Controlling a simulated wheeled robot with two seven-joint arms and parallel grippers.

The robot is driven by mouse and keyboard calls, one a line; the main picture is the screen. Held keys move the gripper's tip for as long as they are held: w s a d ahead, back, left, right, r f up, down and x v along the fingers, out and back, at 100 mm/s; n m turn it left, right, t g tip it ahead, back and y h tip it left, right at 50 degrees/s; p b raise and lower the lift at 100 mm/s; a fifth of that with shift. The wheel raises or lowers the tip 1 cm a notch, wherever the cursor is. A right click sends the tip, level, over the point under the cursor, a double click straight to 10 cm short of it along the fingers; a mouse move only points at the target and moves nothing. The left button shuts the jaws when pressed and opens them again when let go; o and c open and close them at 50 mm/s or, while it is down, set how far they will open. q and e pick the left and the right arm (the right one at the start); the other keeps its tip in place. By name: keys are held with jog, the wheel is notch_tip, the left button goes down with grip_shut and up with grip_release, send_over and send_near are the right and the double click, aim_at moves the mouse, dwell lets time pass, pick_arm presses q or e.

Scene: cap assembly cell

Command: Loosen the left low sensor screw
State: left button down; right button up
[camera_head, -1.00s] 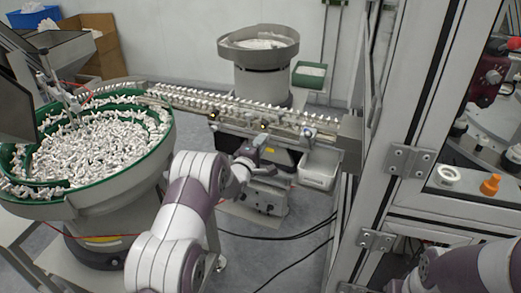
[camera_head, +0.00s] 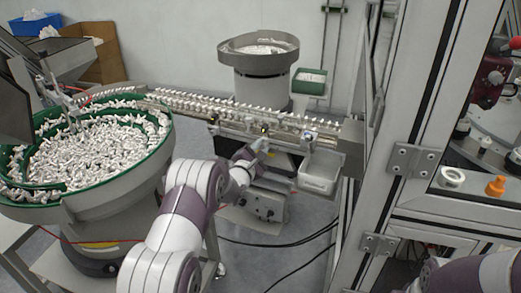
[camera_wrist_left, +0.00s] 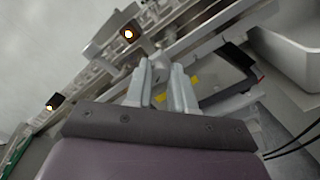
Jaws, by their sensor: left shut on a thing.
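My left gripper (camera_head: 263,145) reaches the front of the feeder rail (camera_head: 225,106). In the left wrist view its two fingers (camera_wrist_left: 161,68) point at the rail bracket, close together. They are shut on a small part, which I take to be the sensor screw; the fingers mostly hide it. An orange-lit sensor (camera_wrist_left: 129,33) sits on the rail just beyond the fingertips, and a second lit sensor (camera_wrist_left: 55,102) is further left. One lit sensor also shows in the head view (camera_head: 264,128). My right gripper is out of view.
A green-rimmed bowl (camera_head: 166,138) full of white parts stands left. A grey bowl feeder (camera_head: 264,79) stands behind the rail. A pale bin (camera_head: 320,172) hangs right of my gripper, and a metal cabinet frame (camera_head: 410,120) rises further right. Cables lie on the floor.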

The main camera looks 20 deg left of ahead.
pick_arm(q)
jog(key=shift+s+f+n, duration=0.1)
jog(key=shift+f+n, duration=0.2)
jog(key=shift+f, duration=0.1)
jog(key=c, duration=1.3)
grip_release()
jog(key=shift+a, duration=0.1)
jog(key=o, duration=0.3)
jog(key=shift+o, duration=0.2)
jog(key=shift+a+r, duration=0.1)
jog(key=shift+r, duration=0.1)
jog(key=shift+s, duration=0.3)
jog(key=s+a+b, duration=0.1)
jog(key=s, duration=1.1)
jog(key=shift+a+b, duration=0.35)
jog(key=shift+b, duration=0.05)
